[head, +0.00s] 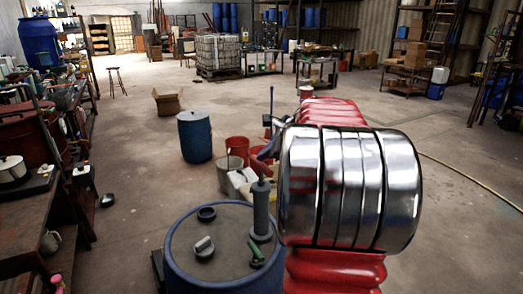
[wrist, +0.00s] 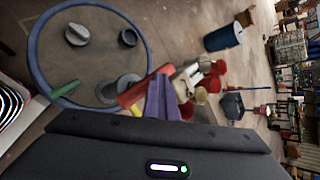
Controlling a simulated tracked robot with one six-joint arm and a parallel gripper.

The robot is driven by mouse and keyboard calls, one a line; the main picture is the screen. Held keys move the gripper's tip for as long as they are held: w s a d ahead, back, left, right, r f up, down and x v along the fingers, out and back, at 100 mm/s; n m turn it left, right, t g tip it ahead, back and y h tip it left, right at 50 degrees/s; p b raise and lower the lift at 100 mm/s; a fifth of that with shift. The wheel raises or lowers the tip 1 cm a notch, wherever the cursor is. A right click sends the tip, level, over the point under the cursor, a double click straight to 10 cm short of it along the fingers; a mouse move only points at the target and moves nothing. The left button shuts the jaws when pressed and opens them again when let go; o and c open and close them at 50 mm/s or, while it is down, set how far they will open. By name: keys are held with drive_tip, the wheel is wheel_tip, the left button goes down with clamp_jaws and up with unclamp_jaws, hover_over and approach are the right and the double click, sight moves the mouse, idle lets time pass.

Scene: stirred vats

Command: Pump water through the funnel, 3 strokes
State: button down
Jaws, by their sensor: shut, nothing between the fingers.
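A blue drum (head: 176,262) with a grey top stands at the bottom of the head view; its rim also shows in the wrist view (wrist: 34,50). A grey upright pump (head: 261,212) rises from its top, with a red handle (head: 258,168) above and a green spout (head: 257,252) at its foot. In the wrist view the red handle (wrist: 138,91) lies just left of my gripper (wrist: 166,82), whose purple fingers are shut and empty. Whether they touch the handle is unclear. A dark ring (head: 207,213) and a grey cap (head: 203,246) are on the drum. I cannot pick out a funnel.
A grey bucket (head: 229,176), a red bucket (head: 237,148) and pale containers stand behind the drum. A blue barrel (head: 195,137) and a cardboard box (head: 168,101) stand farther back. A cluttered bench (head: 40,195) lines the left.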

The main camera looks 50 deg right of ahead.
sight(263, 163)
drive_tip(key=shift+f, duration=1.65)
idle(1.9)
drive_tip(key=shift+r, duration=0.1)
drive_tip(key=shift+r, duration=3.65)
drive_tip(key=shift+r, duration=2.9)
